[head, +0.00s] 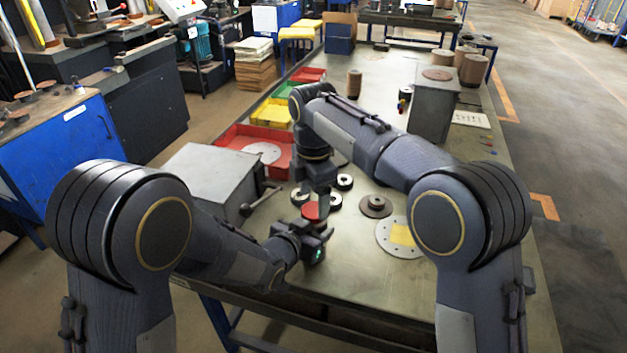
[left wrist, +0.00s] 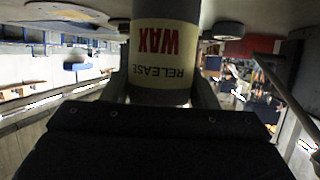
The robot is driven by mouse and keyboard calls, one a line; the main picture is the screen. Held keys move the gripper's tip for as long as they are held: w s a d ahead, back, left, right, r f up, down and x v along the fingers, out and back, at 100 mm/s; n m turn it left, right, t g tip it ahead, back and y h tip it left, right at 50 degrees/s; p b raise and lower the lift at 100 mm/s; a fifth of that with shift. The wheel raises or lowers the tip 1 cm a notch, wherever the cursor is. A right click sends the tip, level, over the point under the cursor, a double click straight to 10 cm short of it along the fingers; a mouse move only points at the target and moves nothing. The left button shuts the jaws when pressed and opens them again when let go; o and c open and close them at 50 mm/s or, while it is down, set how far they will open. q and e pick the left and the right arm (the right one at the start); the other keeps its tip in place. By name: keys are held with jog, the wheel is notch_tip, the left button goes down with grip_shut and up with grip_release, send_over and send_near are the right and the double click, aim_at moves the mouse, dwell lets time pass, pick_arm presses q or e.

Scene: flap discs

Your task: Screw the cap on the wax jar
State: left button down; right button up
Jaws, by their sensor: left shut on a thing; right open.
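The wax jar (left wrist: 165,50) fills the upper middle of the left wrist view, its cream label reading RELEASE WAX upside down. My left gripper (head: 314,238) is shut around it near the table's front. In the head view the jar is mostly hidden by the grippers. A red round cap (head: 311,210) shows just above the left gripper, at the jar's top; I cannot tell whether it is seated or threaded. My right gripper (head: 317,188) points down directly above the red cap, with its jaws open. Its fingertips are partly hidden.
A grey metal box with a handle (head: 205,180) stands close on the left. Black ring-like parts (head: 344,182) lie around the grippers. A flanged disc (head: 375,206) and a large plate with a yellow square (head: 402,236) lie right. Red, yellow and green trays (head: 230,137) stand behind.

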jog(key=shift+f, duration=1.3)
jog(key=shift+c, duration=0.4)
jog(key=c, duration=0.9)
jog(key=m, duration=0.3)
jog(key=shift+w, duration=0.1)
jog(key=o, duration=1.1)
jog(key=shift+c, duration=0.2)
